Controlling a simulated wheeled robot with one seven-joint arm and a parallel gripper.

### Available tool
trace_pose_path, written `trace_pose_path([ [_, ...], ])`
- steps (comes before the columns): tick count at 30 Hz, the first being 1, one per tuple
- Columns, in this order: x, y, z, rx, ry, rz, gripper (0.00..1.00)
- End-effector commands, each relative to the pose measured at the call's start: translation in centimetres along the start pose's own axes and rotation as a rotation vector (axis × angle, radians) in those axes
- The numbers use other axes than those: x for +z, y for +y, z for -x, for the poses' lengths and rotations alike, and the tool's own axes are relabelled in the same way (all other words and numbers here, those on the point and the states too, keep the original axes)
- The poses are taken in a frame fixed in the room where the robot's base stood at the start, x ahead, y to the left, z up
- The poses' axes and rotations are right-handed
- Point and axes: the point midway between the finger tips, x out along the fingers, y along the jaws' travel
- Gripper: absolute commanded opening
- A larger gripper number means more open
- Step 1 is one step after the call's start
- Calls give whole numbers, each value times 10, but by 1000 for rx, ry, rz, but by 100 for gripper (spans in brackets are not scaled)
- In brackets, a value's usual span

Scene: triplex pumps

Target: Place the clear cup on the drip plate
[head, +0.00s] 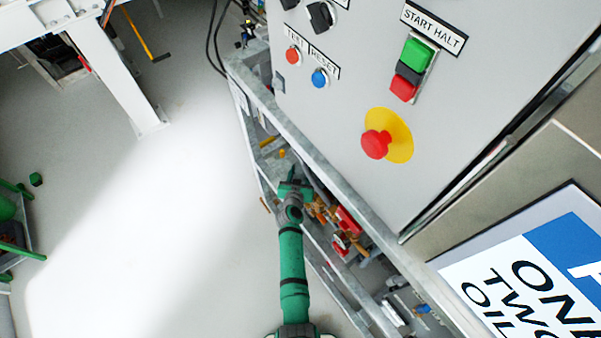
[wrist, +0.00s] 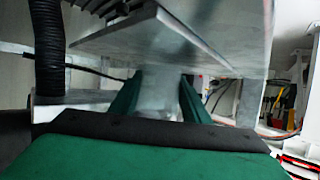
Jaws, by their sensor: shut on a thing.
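My gripper (head: 292,178) is at the end of my green arm, beside the metal frame under the control cabinet in the head view. In the wrist view, its two green fingers (wrist: 160,98) are shut on a pale, see-through thing, which I take to be the clear cup (wrist: 161,84). The cup's full outline and tilt are unclear. I cannot make out the cup in the head view. I cannot pick out the drip plate with certainty in either view.
A grey control cabinet (head: 350,95) with buttons and a red emergency stop (head: 376,144) stands above the metal frame (head: 300,140). Red and brass fittings (head: 346,222) lie close right of my gripper. A black corrugated hose (wrist: 47,50) hangs at left. Open floor (head: 150,230) lies left.

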Motion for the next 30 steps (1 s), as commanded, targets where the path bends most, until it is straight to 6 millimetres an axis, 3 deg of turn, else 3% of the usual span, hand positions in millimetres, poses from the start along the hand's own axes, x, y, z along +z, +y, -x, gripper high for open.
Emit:
trace_pose_path([
  [14,8,0,-3,-1,0,1,21],
  [15,8,0,-3,0,0,0,47],
  [17,8,0,-3,0,0,0,61],
  [30,5,0,0,-1,0,-1,61],
])
